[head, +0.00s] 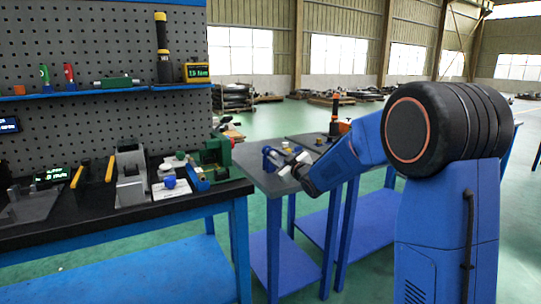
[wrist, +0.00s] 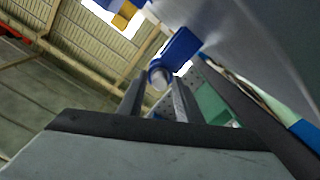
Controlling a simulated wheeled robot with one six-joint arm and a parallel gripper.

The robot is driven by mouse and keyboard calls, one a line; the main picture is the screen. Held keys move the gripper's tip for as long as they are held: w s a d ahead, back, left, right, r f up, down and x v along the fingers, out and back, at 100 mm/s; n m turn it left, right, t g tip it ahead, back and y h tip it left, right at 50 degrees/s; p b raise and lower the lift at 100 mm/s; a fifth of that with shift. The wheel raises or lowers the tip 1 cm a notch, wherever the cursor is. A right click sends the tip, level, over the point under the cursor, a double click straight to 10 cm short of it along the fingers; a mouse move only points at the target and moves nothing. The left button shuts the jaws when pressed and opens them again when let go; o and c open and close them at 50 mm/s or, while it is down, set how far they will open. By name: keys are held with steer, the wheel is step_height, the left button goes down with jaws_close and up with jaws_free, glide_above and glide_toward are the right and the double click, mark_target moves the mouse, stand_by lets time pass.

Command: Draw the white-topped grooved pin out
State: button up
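In the wrist view a short pin with a whitish end (wrist: 159,79) shows in a blue bracket (wrist: 181,45). I cannot make out any groove on it. My gripper (wrist: 157,88) has its two dark fingers apart, one on each side of the pin's end in the picture. Clear gaps show beside the pin, and I cannot tell how far the fingertips are from it in depth. In the head view my gripper is low over the grey table (head: 257,173), close to the small blue and white parts (head: 270,154); its fingers are too small to read there.
A yellow part (head: 320,141) and a black and orange tool (head: 335,119) stand farther back. At left, a dark bench holds a green vise-like device (head: 216,152), a grey holder (head: 131,178) and yellow-handled tools. A pegboard (head: 105,50) rises behind it. Green floor separates the tables.

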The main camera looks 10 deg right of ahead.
jaws_close()
steer(key=shift+s, duration=0.1)
steer(key=shift+v, duration=4.95)
